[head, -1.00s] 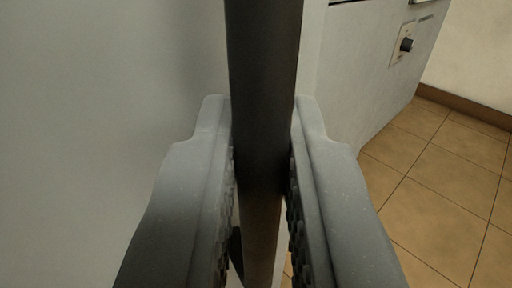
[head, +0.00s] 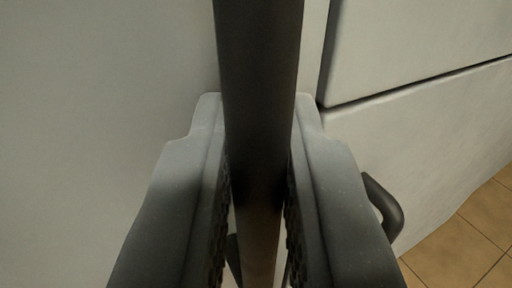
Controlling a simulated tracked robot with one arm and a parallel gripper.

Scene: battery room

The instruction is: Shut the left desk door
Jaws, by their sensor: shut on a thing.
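A dark upright bar handle (head: 258,50) runs down the middle of the head view. My gripper (head: 258,110) is shut on this handle, with one grey finger on each side of it. The pale grey left desk door (head: 100,90) fills the left of the view behind the handle. Its right edge shows just right of the bar, beside the pale front of the desk (head: 425,50). A dark narrow gap runs along that front's left side. I cannot tell whether the door is flush with it. The handle's lower mounting is partly hidden by my fingers.
A second dark curved handle (head: 385,205) sticks out close to the right of my right finger. A dark horizontal seam crosses the desk front above it. Tan floor tiles (head: 470,240) show free at the lower right.

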